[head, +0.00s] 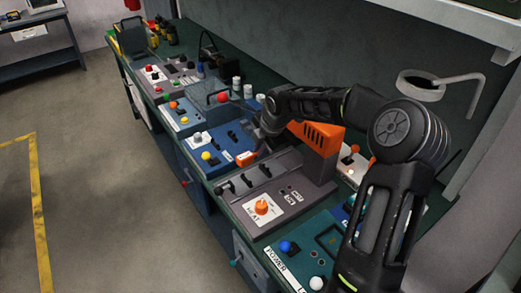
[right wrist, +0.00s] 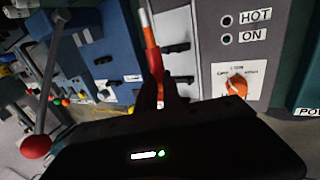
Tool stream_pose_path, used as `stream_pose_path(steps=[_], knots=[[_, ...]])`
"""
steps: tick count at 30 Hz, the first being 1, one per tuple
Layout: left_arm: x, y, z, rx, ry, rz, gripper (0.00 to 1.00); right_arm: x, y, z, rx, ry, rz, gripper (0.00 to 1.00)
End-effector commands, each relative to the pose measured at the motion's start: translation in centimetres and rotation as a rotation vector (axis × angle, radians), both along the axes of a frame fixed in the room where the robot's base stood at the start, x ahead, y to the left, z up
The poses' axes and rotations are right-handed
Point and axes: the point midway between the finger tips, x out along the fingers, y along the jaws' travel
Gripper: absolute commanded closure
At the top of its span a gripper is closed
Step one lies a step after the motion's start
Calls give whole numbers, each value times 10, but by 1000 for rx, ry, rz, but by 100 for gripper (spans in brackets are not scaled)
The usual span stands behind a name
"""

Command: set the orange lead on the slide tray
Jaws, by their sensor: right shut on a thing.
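My right gripper (right wrist: 160,92) is shut on the orange lead (right wrist: 153,58), a thin orange stick with a pale tip, in the right wrist view. The tip points away from the fingers. In the head view the orange lead (head: 246,158) shows as a small orange piece beside the right gripper (head: 264,147), near the seam between the blue panel and the grey unit. I cannot tell whether it touches anything. No part is clearly marked as the slide tray; the grey unit (head: 262,186) has several dark slots and levers. My left gripper is not in view.
The grey unit has an orange HEAT knob (head: 261,207) and an orange housing (head: 317,136) behind. The blue panel (head: 228,140) with levers lies alongside. A lever with a red ball (right wrist: 35,146) stands near my gripper. The wall is close behind; the floor in front is clear.

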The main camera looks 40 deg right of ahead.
Motion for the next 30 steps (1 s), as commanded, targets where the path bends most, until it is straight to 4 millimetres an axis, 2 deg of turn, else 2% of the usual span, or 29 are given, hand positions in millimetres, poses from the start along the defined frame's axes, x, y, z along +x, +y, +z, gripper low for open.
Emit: stream_pose_path(steps=[15, 30], knots=[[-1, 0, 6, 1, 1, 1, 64, -1, -1, 3, -1, -7, 1, 100], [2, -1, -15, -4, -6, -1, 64, -1, 0, -30, 1, -7, 0, 100]])
